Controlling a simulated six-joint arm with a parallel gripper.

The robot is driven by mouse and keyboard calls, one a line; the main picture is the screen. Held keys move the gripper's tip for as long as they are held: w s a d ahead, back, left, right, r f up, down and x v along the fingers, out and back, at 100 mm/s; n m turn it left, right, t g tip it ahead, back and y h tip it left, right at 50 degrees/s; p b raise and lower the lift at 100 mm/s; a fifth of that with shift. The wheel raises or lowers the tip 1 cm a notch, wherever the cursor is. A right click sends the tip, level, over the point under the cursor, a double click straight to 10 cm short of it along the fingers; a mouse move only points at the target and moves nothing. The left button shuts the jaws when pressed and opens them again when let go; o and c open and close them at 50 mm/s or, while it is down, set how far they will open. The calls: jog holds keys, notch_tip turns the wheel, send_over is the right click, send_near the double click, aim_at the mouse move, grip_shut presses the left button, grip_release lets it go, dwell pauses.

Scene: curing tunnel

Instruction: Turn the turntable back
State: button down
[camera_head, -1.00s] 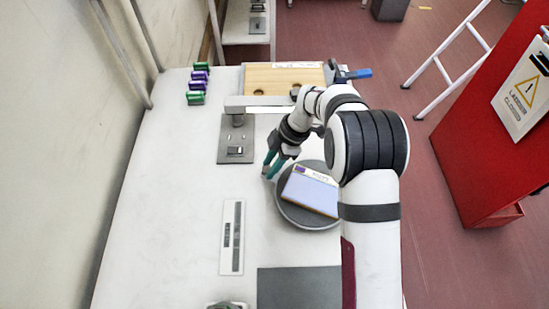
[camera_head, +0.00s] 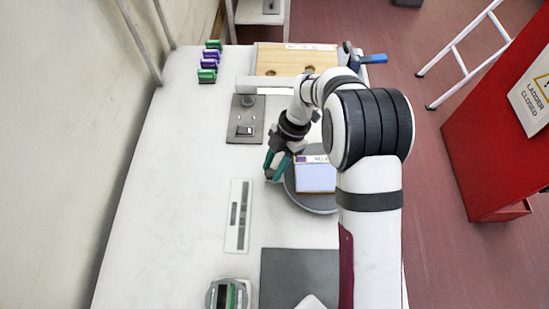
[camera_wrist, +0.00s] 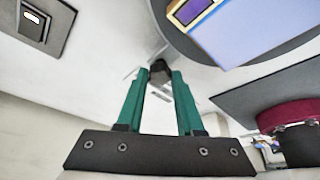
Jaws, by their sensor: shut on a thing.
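The turntable (camera_head: 312,206) is a round grey disc on the white bench, partly hidden by my arm. A pale blue box (camera_head: 316,178) with a yellow and purple label lies on it, its label edge nearly level in the head view. In the wrist view the disc's edge (camera_wrist: 183,42) and the box (camera_wrist: 252,32) show at upper right. My gripper (camera_head: 271,175), with green fingers, is at the disc's left side. In the wrist view its fingertips (camera_wrist: 159,76) are shut on a small dark knob (camera_wrist: 158,68). How the knob joins the disc is hidden.
A switch plate (camera_head: 246,130) and a flat white panel (camera_head: 238,215) lie left of the turntable. A wooden board with holes (camera_head: 290,60) and a blue-handled clamp (camera_head: 372,58) are at the back. A dark grey mat (camera_head: 290,275) and a round gauge (camera_head: 222,294) lie in front.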

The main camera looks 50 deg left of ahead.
jog(key=shift+s+d+n+h, duration=0.3)
jog(key=shift+s+d+n, duration=0.2)
jog(key=shift+d+n, duration=0.2)
jog(key=shift+s+d+n+h, duration=0.3)
jog(key=shift+s+d+n, duration=0.25)
jog(key=shift+n, duration=0.25)
jog(key=shift+d, duration=0.2)
jog(key=c, duration=0.5)
grip_release()
jog(key=shift+c, duration=0.2)
jog(key=shift+w, duration=0.1)
